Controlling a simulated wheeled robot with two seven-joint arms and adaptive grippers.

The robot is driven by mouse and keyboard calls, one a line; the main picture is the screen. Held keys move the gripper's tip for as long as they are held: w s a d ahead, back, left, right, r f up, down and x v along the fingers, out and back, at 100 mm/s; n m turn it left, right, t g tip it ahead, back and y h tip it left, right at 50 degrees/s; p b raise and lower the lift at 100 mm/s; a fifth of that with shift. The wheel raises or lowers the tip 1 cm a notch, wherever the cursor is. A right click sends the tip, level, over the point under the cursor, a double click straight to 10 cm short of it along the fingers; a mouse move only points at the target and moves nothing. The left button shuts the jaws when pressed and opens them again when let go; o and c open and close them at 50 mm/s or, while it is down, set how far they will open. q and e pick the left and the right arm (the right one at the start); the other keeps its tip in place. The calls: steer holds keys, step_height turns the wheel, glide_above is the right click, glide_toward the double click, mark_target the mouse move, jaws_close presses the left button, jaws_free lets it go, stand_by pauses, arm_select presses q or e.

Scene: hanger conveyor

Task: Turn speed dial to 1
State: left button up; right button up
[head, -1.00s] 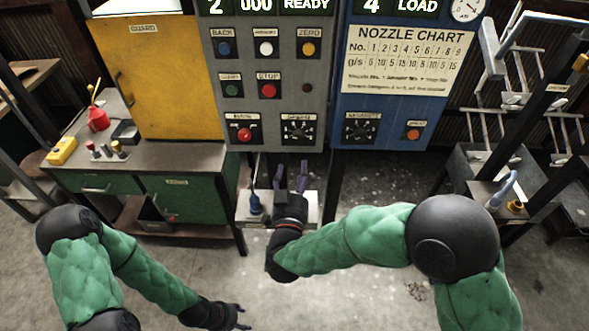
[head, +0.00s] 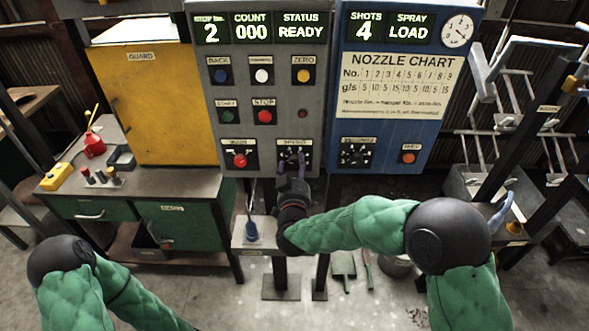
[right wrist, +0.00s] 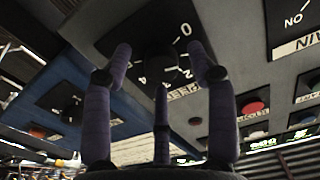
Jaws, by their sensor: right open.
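The speed dial (head: 295,153) is a dark knob on a black plate, low on the grey panel (head: 225,165). In the right wrist view the dial (right wrist: 165,52) appears upside down, with a white 0 and other marks around it. My right gripper (head: 291,164) is raised to the dial from below and partly covers it.
A red-knobbed switch (head: 240,159) is left of the dial, with a red stop button (head: 264,117) above. The blue panel (head: 380,130) with another dial (head: 357,154) stands to the right. A small shelf (head: 245,238) with a blue-handled tool lies below.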

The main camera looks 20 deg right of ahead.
steer(key=shift+w+d, duration=0.1)
steer(key=shift+w, duration=0.2)
steer(key=c, duration=1.1)
steer(key=shift+f+m+b, duration=0.1)
steer(key=shift+m+b, duration=0.5)
steer(key=shift+m, duration=0.3)
steer(key=shift+c, duration=0.3)
steer(key=o, duration=1.2)
steer(key=shift+c, duration=0.2)
steer(key=shift+s, duration=0.1)
